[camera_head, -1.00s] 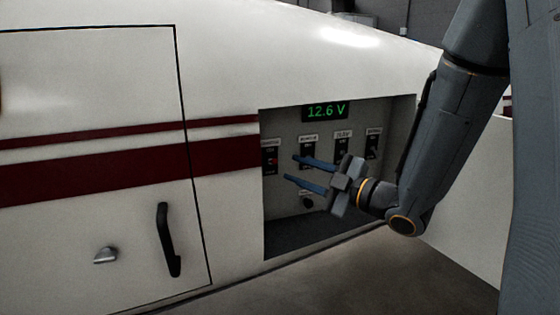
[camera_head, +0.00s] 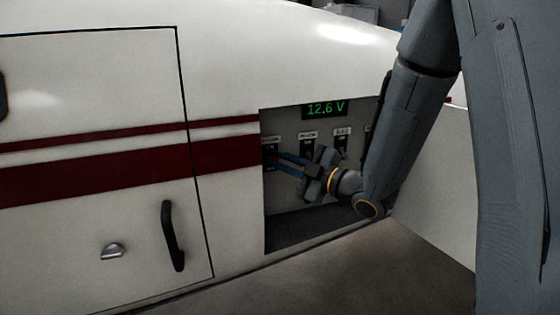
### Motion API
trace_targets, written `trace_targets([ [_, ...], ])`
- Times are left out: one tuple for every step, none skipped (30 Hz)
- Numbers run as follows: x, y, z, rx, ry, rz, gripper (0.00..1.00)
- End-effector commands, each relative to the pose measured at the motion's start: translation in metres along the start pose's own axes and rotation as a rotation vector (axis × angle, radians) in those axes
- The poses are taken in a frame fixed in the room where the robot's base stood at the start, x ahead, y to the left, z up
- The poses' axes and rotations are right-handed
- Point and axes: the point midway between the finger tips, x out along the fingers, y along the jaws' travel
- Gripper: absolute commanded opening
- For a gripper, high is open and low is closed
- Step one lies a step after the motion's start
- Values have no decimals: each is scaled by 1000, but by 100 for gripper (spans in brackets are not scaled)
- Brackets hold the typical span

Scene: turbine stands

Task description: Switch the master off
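A recessed switch panel (camera_head: 292,222) sits in the side of the white body, with a row of dark labelled switches. The leftmost switch (camera_head: 269,153) is partly hidden by my fingertips; its label is too small to read, so I cannot confirm it is the master, and its lever position is unclear. My gripper (camera_head: 277,161) points left into the recess, its blue fingertips at or just in front of that switch. A narrow gap shows between the fingers. I cannot tell whether they touch the switch.
A green display (camera_head: 324,109) above the switches reads 12.6 V. More switches (camera_head: 340,141) stand to the right, partly hidden by my gripper and arm. Left of the recess is a closed door with a black handle (camera_head: 172,237) and a metal latch (camera_head: 112,251).

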Motion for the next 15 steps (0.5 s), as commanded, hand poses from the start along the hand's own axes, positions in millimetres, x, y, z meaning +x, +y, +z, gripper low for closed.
trace_targets([
  [0, 0, 0, 0, 0, 0, 0],
  [0, 0, 0, 0, 0, 0, 0],
  [0, 0, 0, 0, 0, 0, 0],
  [0, 0, 0, 0, 0, 0, 0],
  [0, 0, 0, -1, 1, 1, 0],
  [0, -1, 0, -2, 2, 2, 0],
  [0, -1, 1, -3, 3, 3, 0],
  [0, -1, 1, -4, 5, 5, 0],
  [0, -2, 2, -7, 8, 9, 0],
  [0, -2, 2, -9, 10, 12, 0],
  [0, -2, 2, -12, 14, 16, 0],
  [0, -3, 3, -17, 19, 22, 0],
  [0, -4, 3, -21, 24, 27, 0],
  [0, -4, 4, -26, 28, 32, 0],
  [0, -6, 5, -33, 35, 40, 0],
])
